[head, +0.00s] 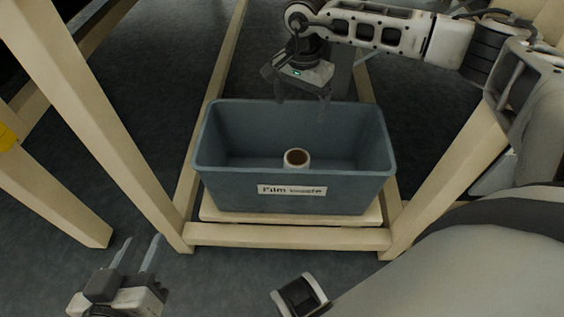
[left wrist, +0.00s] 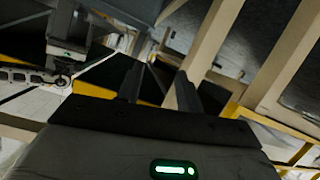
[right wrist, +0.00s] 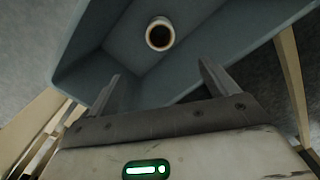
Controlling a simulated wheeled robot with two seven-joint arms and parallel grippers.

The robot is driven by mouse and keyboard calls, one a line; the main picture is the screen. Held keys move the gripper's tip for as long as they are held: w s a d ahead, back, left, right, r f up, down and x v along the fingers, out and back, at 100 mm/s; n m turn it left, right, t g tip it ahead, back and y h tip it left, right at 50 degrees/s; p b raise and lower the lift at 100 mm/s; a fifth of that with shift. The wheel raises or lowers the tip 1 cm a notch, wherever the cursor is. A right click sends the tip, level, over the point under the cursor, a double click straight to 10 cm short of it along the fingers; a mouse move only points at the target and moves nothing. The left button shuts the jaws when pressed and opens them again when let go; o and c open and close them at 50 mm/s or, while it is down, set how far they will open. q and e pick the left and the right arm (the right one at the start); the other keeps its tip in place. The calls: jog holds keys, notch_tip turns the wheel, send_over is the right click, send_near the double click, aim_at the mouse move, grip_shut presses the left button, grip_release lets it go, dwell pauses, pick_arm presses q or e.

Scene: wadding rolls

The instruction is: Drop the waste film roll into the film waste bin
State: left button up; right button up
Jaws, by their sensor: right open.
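The film waste bin (head: 235,185) is a grey-blue open box with a white "Film waste" label. The waste film roll (head: 297,158), pale with a brown core, is inside it near the front wall. Its lower part is hidden by that wall, and its open end faces up. The right wrist view shows the roll (right wrist: 160,34) inside the bin (right wrist: 110,42), apart from my fingers. My right gripper (head: 302,100) is open and empty over the bin's back side. My left gripper (head: 135,254) is open and empty at the lower left, away from the bin.
The bin stands on a low wooden frame (head: 290,236) with slanting posts on the left (head: 95,115) and right (head: 440,185). Dark floor (head: 60,215) lies around the frame.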

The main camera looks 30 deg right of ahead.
pick_arm(q)
jog(key=f+p, duration=0.1)
jog(key=a+f+g+y+p, duration=0.1)
jog(key=shift+f, duration=0.3)
pick_arm(e)
notch_tip(320, 180, up, 11)
jog(key=shift+f, duration=0.2)
pick_arm(q)
jog(key=shift+w+r, duration=0.1)
jog(key=shift+r, duration=0.05)
